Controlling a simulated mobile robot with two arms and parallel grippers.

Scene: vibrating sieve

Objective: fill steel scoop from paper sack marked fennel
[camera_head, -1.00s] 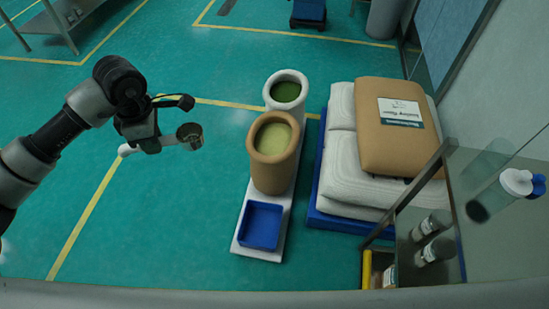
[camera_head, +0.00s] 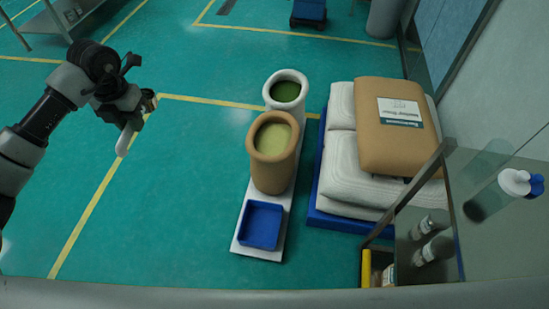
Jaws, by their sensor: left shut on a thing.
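My left gripper (camera_head: 131,117) is at the upper left, shut on the steel scoop. The scoop's pale handle (camera_head: 124,143) hangs down below the gripper; its bowl is mostly hidden, so I cannot tell what it holds. An open brown paper sack (camera_head: 272,178) with pale green contents stands upright at the centre, well to the right of the gripper. Behind it stands an open white sack (camera_head: 286,76) with dark green contents. No fennel marking is readable on either. My right gripper is out of view.
The open sacks and a blue tray (camera_head: 261,226) stand on a white base (camera_head: 243,251). Closed white sacks (camera_head: 348,180) and a labelled brown sack (camera_head: 385,150) lie stacked on a blue pallet (camera_head: 340,222). A shelf with jars (camera_head: 432,250) is at right. Floor between my arm and the sacks is clear.

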